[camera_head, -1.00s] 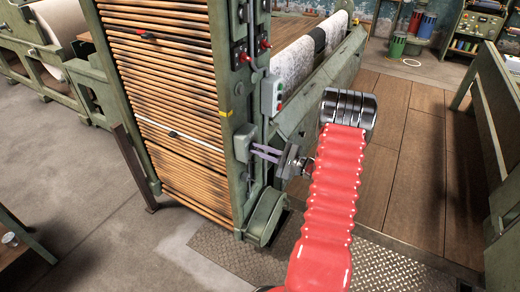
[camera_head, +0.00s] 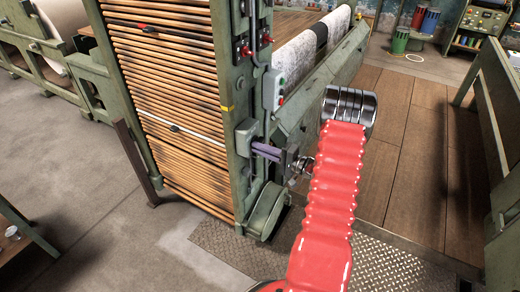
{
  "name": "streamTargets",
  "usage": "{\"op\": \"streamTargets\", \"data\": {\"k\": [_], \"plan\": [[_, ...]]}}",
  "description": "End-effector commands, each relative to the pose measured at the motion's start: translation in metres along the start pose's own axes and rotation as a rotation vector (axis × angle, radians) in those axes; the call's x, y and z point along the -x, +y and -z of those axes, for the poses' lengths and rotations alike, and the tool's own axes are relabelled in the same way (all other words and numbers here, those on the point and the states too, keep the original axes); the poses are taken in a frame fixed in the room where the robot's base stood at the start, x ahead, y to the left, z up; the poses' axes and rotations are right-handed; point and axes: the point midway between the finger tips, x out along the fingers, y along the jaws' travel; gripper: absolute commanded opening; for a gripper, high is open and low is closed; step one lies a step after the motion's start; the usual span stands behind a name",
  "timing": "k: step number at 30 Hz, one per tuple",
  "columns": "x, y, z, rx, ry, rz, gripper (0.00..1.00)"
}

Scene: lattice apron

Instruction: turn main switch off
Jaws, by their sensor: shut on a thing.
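The main switch appears to be the grey-green box (camera_head: 243,140) on the side post of the green machine, at the middle of the view. My gripper (camera_head: 256,148) reaches it from the right, its purple fingers lying close together against the box's right side. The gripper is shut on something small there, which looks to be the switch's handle. The fingers and the box hide the handle, so its position cannot be told.
A control box (camera_head: 273,91) with green and red buttons sits above my gripper. Red-knobbed switches (camera_head: 243,49) are higher on the post. A rounded green housing (camera_head: 265,209) stands below. The wooden floor (camera_head: 425,170) at right is clear.

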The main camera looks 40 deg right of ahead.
Motion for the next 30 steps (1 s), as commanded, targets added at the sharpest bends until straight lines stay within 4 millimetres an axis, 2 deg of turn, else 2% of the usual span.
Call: {"op": "streamTargets", "data": {"k": [1,12,13,20,30], "plan": [[-0.0017,0.0034,-0.0052,0.000,-0.011,-0.005,0.00],[-0.0016,0.0046,-0.0057,0.003,-0.011,-0.007,0.00],[-0.0016,0.0047,-0.0058,0.003,-0.011,-0.007,0.12],[-0.0016,0.0032,-0.0043,0.005,-0.009,-0.005,0.28],[0.0009,0.0018,-0.0016,0.007,-0.003,-0.003,0.29]]}}
